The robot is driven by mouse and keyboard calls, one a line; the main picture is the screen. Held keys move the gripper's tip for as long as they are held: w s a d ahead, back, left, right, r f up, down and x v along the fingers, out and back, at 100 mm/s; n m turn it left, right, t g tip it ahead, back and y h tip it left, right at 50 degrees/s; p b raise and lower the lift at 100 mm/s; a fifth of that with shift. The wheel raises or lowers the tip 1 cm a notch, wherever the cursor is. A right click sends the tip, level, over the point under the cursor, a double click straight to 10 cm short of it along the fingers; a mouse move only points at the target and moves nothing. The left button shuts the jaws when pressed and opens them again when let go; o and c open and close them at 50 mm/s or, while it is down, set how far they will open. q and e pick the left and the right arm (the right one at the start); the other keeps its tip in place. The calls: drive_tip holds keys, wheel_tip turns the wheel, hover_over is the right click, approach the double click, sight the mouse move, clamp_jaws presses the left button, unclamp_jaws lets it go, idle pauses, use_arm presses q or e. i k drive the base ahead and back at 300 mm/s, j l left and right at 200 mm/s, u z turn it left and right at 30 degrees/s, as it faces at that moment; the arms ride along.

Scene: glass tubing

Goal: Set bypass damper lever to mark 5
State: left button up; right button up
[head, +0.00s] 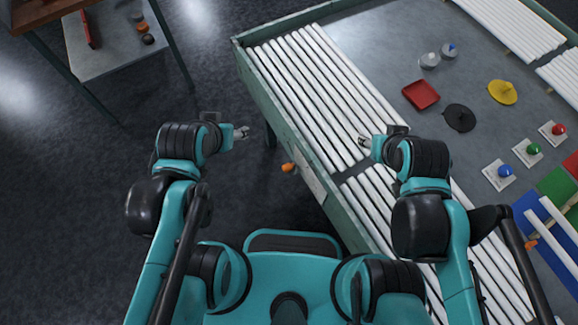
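An orange knob (288,167), which looks like the lever's handle, sticks out from the near side of the green-framed table. A pale plate (312,178) lies along the table side just right of it. Its marks are too small to read, so I cannot tell the lever's setting. My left gripper (243,132) is above the floor, up and left of the knob and apart from it. My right gripper (364,141) is over the white tubes, up and right of the knob. Both grippers seem empty; their finger gaps are too small to judge.
White tubes (305,95) fill the table's near strip. Beyond them are a red tray (421,95), black (459,118) and yellow (502,91) discs, and several coloured buttons. A side table (110,45) stands top left. The floor left of the main table is clear.

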sight(294, 167)
drive_tip(key=u, duration=0.15)
drive_tip(key=k+j+u, duration=0.15)
drive_tip(key=k, duration=0.4)
drive_tip(key=k+j+u, duration=0.15)
drive_tip(key=k, duration=0.35)
